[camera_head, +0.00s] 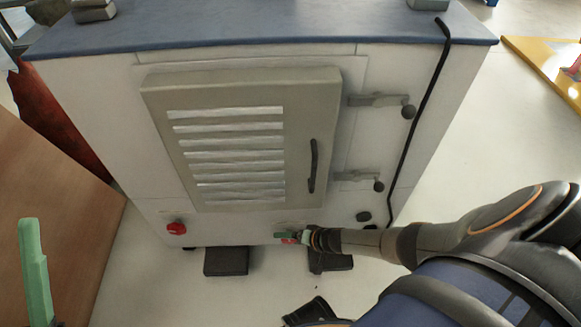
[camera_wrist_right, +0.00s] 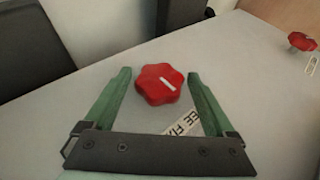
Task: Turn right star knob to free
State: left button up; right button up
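The right red star knob (camera_head: 287,240) is low on the front of the white cabinet, mostly covered by my right gripper (camera_head: 296,238) in the head view. In the right wrist view the knob (camera_wrist_right: 159,84) lies between the green fingertips of my right gripper (camera_wrist_right: 159,74), with a small gap on each side. Its white pointer line slants toward the lower right of that picture. A partly hidden label (camera_wrist_right: 182,125) beside it shows "EE" and "FI". My left gripper (camera_head: 36,270) shows at the left edge of the head view, away from the cabinet; its finger opening is unclear.
Another red star knob (camera_head: 176,228) is at the cabinet's lower left; it also shows in the right wrist view (camera_wrist_right: 301,41). A louvred door (camera_head: 235,150) with a black handle (camera_head: 313,166) is above. Two latches and a black cable (camera_head: 425,95) are on the right. A brown panel (camera_head: 50,215) stands left.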

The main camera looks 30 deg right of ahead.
jog(key=c, duration=1.2)
